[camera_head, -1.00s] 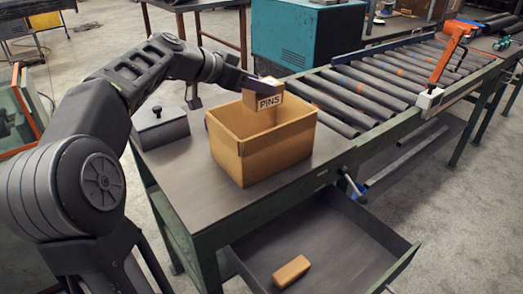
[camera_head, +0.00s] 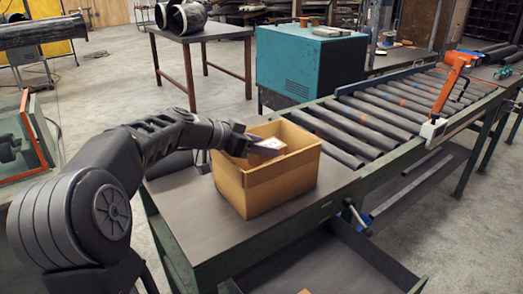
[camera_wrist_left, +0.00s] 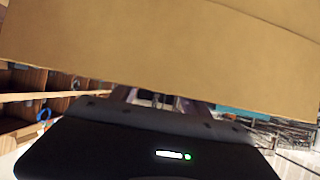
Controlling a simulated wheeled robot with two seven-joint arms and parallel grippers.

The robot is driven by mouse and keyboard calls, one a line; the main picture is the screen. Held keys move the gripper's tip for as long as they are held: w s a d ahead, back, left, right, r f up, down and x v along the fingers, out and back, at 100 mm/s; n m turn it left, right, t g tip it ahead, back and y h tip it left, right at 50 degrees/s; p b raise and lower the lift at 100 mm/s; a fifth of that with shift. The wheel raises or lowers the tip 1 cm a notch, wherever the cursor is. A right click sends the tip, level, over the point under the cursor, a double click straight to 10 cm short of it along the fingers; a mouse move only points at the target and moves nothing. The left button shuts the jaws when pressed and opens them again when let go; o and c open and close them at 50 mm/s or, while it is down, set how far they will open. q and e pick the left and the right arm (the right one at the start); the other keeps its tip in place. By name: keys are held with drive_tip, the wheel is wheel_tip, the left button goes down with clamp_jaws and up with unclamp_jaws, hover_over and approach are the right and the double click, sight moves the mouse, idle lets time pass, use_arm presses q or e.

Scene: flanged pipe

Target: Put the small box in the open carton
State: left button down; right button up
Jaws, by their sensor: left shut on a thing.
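The small box (camera_head: 268,147), light cardboard, is low inside the open carton (camera_head: 270,186), below the top of its rear wall. My left gripper (camera_head: 254,147) reaches over the carton's left side and is shut on the small box. The carton's near walls hide the box's lower part, so I cannot tell whether it touches the carton floor. In the left wrist view a broad cardboard surface (camera_wrist_left: 170,50) fills the top and hides most of the fingers. My right gripper is not in view.
The carton stands on a dark metal bench top (camera_head: 200,215) joined to a roller conveyor (camera_head: 400,105). An open drawer (camera_head: 300,262) lies below, with a small tan block (camera_head: 303,291) at the picture's bottom edge. An orange-handled tool (camera_head: 452,85) stands on the conveyor's right rail.

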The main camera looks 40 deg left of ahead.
use_arm(q)
drive_tip(key=shift+f, duration=0.7)
drive_tip(key=shift+f+b, duration=0.6)
drive_tip(key=shift+b, duration=0.5)
drive_tip(key=c, duration=0.5)
unclamp_jaws()
drive_tip(key=shift+s+d+f, duration=0.1)
drive_tip(key=shift+f, duration=0.1)
